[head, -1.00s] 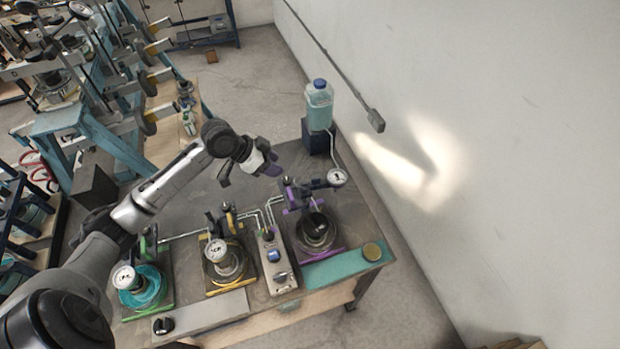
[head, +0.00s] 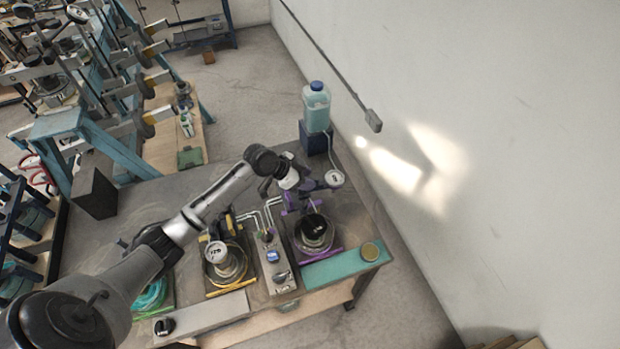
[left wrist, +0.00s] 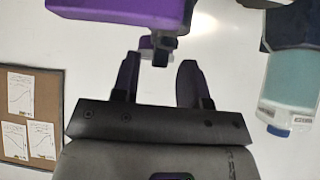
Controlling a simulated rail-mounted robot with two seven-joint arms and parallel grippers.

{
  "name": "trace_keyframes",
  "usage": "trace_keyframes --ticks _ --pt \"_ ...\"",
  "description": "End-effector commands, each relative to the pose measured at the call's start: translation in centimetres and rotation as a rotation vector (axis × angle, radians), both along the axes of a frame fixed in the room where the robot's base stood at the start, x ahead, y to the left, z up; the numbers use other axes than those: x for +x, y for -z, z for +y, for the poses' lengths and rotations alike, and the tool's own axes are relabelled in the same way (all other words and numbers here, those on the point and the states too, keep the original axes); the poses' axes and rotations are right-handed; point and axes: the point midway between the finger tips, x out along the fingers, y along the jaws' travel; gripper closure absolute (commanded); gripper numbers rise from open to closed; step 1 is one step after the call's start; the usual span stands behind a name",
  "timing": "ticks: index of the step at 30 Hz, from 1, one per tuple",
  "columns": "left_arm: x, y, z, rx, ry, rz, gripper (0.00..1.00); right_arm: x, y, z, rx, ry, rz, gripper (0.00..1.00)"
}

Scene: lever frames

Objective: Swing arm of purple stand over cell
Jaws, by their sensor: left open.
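The purple stand (head: 291,203) is at the right of the bench, partly hidden by my left gripper. Its dark arm (head: 316,185) points right, with a round white gauge (head: 335,178) at its end. The cell (head: 315,233), a round dark vessel, sits in front of the stand on a purple-edged base; the gauge is behind it, not over it. My left gripper (head: 303,186) is open at the stand's top. In the left wrist view, a purple block (left wrist: 115,10) and a small dark part (left wrist: 160,48) lie just beyond the gripper's (left wrist: 158,76) spread fingers. My right gripper is not seen.
A yellow stand (head: 229,262) and a teal one (head: 152,292) stand to the left, beyond a control box (head: 272,258). A blue-capped bottle (head: 317,108) is behind the purple stand. A teal strip (head: 335,268) lies at the front. The wall is to the right.

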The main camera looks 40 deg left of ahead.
Motion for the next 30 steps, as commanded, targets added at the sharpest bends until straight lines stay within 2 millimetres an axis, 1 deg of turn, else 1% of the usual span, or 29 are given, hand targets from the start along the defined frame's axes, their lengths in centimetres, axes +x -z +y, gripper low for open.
trace_keyframes --ticks 6,17,20,30 --pt "0.9 1.0 -0.7 -0.001 0.0 -0.001 0.6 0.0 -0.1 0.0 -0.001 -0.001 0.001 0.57" --pt "1.0 1.3 -0.8 0.001 0.001 0.0 0.6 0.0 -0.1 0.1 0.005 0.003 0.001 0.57" --pt "1.0 1.3 -0.8 0.001 0.001 0.0 0.67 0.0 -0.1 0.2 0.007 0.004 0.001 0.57" --pt "1.0 1.3 -0.7 0.001 0.001 0.0 1.0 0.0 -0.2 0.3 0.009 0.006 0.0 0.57"
